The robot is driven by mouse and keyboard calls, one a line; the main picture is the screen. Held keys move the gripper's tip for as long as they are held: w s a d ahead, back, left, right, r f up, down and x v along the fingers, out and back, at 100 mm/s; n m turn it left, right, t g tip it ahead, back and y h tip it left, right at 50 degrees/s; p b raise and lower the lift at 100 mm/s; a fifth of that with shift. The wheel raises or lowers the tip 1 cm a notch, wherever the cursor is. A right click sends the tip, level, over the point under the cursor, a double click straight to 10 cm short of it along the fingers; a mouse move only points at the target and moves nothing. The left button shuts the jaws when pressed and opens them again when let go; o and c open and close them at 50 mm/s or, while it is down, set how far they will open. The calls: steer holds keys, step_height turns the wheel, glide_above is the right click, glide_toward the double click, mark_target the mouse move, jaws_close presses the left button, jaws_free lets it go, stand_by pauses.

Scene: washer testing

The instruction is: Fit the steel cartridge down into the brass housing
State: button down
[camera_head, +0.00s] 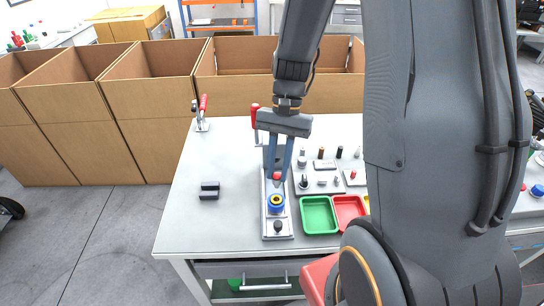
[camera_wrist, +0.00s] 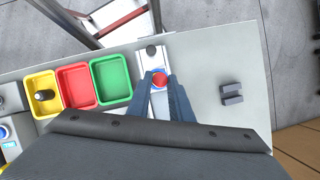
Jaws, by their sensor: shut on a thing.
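My gripper (camera_head: 277,178) points down over the narrow grey fixture plate (camera_head: 268,217), its two blue-grey fingers closed on a small red-topped part (camera_head: 277,176). This part also shows between the fingertips in the wrist view (camera_wrist: 159,80). I take it for the cartridge; its steel body is hidden. A blue round part with a yellow, brass-like ring (camera_head: 276,202) stands on the plate, nearer the camera than the fingertips in the head view. It may be the brass housing. The held part appears beside it, not in it; its exact height is unclear.
A black knob (camera_head: 278,226) stands at the plate's near end. Green (camera_head: 320,214) and red (camera_head: 348,207) trays lie to the right, below a board of small parts (camera_head: 318,187). A dark block (camera_head: 209,190) and a red-handled clamp (camera_head: 202,112) stand left; the table between is clear.

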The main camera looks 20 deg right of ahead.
mark_target(278, 180)
steer(key=shift+f+b, duration=2.1)
steer(key=shift+f, duration=0.1)
steer(key=shift+s+p, duration=0.1)
steer(key=shift+p, duration=0.25)
steer(key=shift+f+b, duration=0.6)
steer(key=shift+f, duration=0.7)
steer(key=c, duration=1.5)
jaws_free()
steer(key=shift+r, duration=0.15)
